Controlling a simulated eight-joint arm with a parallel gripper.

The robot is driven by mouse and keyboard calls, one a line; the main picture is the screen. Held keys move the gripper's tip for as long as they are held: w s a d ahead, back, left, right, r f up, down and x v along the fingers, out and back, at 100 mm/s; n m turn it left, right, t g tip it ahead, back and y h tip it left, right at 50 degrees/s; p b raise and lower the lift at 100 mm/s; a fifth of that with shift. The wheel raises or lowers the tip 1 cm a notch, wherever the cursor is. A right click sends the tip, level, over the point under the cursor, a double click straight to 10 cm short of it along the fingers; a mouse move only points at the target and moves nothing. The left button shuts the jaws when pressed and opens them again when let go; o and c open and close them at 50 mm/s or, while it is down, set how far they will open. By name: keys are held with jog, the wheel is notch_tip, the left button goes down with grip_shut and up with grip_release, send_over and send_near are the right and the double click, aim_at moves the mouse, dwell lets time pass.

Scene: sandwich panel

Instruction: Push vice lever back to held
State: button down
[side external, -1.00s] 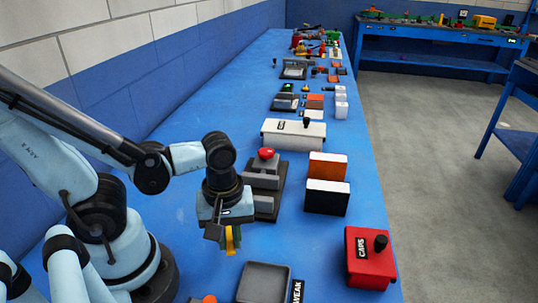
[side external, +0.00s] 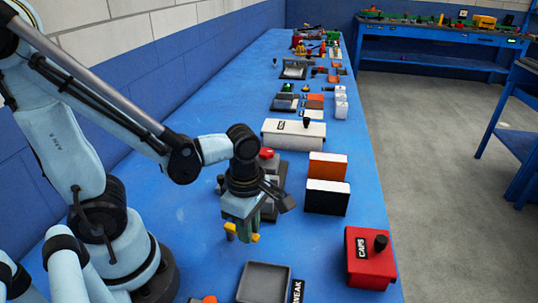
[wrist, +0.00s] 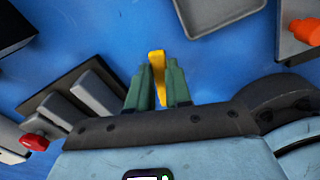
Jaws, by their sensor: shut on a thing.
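My gripper (side external: 241,228) is shut on a yellow piece (wrist: 157,78), which sticks out past the fingertips in the wrist view and shows on both sides of the fingers in the side view (side external: 229,229). The gripper is above the blue table, in front of the vice (side external: 283,176) and apart from it. The vice has a dark base and grey jaws (wrist: 97,93), with an empty-looking gap between them. Its red knob (side external: 267,153), on the lever, is at the far end, and shows at the lower left in the wrist view (wrist: 33,142). My wrist partly hides the vice in the side view.
A grey tray (side external: 263,284) with a WEAK label (side external: 297,292) lies near the front. A red CAPS box (side external: 368,262) stands to the right. Black (side external: 327,198) and orange (side external: 328,167) boxes stand right of the vice. Table between gripper and red box is clear.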

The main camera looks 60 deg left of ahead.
jog(key=shift+w+a+n, duration=0.25)
jog(key=shift+w+n, duration=0.05)
jog(key=shift+n, duration=0.55)
jog(key=shift+w+a+n, duration=0.2)
jog(key=shift+w+n, duration=0.05)
jog(key=shift+n, duration=0.6)
jog(key=c, duration=1)
grip_release()
jog(key=shift+c, duration=0.2)
notch_tip(320, 180, up, 12)
